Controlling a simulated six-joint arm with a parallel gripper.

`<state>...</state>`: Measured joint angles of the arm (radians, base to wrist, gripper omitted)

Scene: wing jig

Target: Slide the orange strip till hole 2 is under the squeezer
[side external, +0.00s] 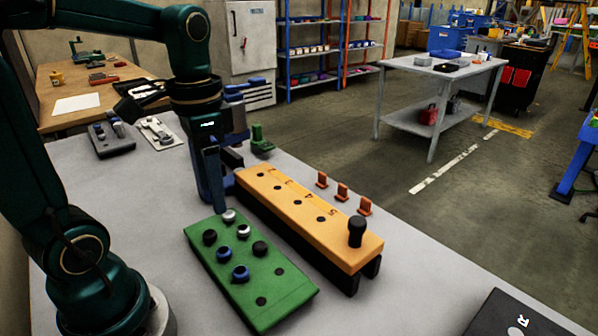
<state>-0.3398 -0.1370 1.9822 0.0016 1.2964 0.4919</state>
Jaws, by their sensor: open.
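The orange strip (300,208) lies on a dark rail (290,237), running from my gripper toward the front right. Several dark holes with printed marks line its top. A black knob (357,231) stands upright at its near end. My gripper (222,182) points down by the strip's far left end, over the table between that end and the green board. Its fingers are apart, and I see nothing between them. A dark blue upright device (236,112) behind my gripper may be the squeezer. My gripper partly hides it, and I cannot tell which hole is under it.
A green board (235,293) with black, blue and silver pegs lies left of the strip. Three orange clips (343,192) stand to the strip's right. A small green block (262,140) is behind. A dark plate (505,318) lies front right. The grey table between is bare.

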